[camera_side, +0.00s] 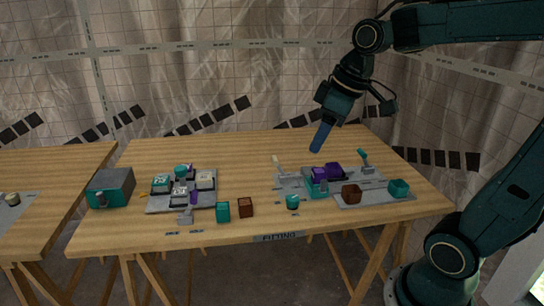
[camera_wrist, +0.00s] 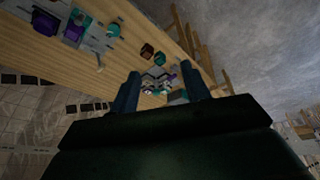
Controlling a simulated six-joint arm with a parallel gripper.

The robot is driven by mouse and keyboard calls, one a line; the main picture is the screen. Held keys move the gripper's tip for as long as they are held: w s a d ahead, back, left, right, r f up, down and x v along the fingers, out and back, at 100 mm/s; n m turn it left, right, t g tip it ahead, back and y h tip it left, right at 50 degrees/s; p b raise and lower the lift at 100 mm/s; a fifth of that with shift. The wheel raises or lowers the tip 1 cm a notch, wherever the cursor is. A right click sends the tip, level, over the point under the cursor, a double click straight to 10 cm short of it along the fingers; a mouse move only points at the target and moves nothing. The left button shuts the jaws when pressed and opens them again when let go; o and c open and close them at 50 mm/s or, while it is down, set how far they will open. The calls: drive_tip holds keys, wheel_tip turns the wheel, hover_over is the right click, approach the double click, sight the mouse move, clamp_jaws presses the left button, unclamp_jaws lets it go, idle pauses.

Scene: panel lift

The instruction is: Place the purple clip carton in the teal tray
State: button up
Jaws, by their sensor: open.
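My gripper (camera_side: 317,148) hangs above the back of the table, its blue fingers pointing down, apart from everything below. In the wrist view my gripper (camera_wrist: 160,88) shows two separated fingers with nothing held between them. Two purple blocks stand on the right grey board: a larger one (camera_side: 334,169) behind and a smaller one (camera_side: 319,174) in front. They also show in the wrist view, larger (camera_wrist: 43,22) and smaller (camera_wrist: 73,32). I cannot tell which is the clip carton. A teal piece (camera_side: 318,189) at the smaller block may be the tray; its inside is unclear.
Brown (camera_side: 351,194) and teal (camera_side: 398,188) blocks sit on the board's right part. A teal cylinder (camera_side: 292,202), teal cube (camera_side: 223,212) and brown cube (camera_side: 245,207) stand near the front edge. A loaded grey panel (camera_side: 164,204) and grey-teal box (camera_side: 111,187) are left. The back middle is clear.

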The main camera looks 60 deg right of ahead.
drive_tip(key=s+a+f+m, duration=0.1)
drive_tip(key=s+a, duration=0.1)
drive_tip(key=s, duration=0.3)
drive_tip(key=s+a+f+m+t, duration=0.1)
drive_tip(key=s+a, duration=0.1)
drive_tip(key=s, duration=0.3)
drive_tip(key=shift+s+a+f+m, duration=0.2)
drive_tip(key=shift+s+a+m, duration=0.1)
drive_tip(key=shift+s+m, duration=0.1)
